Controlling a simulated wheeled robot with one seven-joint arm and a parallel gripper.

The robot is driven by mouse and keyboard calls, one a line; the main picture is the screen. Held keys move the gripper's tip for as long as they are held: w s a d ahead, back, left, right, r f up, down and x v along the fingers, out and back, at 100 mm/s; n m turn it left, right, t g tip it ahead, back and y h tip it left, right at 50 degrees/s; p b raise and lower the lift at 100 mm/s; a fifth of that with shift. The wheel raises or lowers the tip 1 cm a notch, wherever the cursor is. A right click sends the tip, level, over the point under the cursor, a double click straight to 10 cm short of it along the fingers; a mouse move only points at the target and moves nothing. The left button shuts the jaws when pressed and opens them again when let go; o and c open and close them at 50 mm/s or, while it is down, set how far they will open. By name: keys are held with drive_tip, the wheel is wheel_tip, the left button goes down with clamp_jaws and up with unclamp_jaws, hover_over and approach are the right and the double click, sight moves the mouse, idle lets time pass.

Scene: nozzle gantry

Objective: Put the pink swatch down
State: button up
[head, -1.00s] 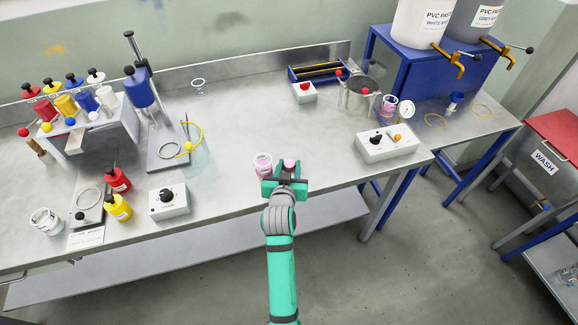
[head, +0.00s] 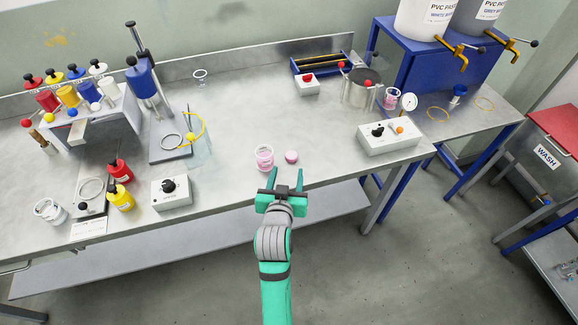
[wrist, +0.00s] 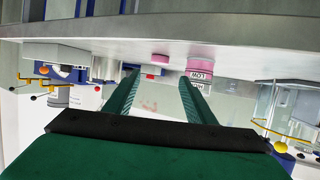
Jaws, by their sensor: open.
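The pink swatch (head: 291,156), a small round pink disc, lies on the steel bench (head: 330,140) near its front edge. My gripper (head: 286,174) is open and empty at the bench's front edge, just short of the swatch and apart from it. A clear cup with pink contents (head: 264,157) stands just left of the swatch. In the wrist view, which looks upside down, the swatch (wrist: 160,58) shows beyond the open fingers (wrist: 159,79), and the labelled pink cup (wrist: 201,72) is to its right.
A white control box (head: 171,193) stands left and another box with knobs (head: 390,136) stands right on the bench. A second cup with pink (head: 390,97) stands by a metal pot (head: 361,90). The bench behind the swatch is clear.

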drive_tip(key=s+a+f+y, duration=0.1)
drive_tip(key=s+f, duration=0.3)
drive_tip(key=s, duration=0.5)
drive_tip(key=s+f, duration=0.4)
drive_tip(key=s, duration=0.6)
drive_tip(key=s+d+r, duration=0.1)
drive_tip(key=s+r, duration=0.1)
drive_tip(key=s, duration=0.7)
drive_tip(key=s+d+r+n+t, duration=0.1)
drive_tip(key=s+r, duration=0.1)
drive_tip(key=s, duration=0.8)
drive_tip(key=shift+s+d, duration=0.25)
drive_tip(key=shift+d, duration=0.15)
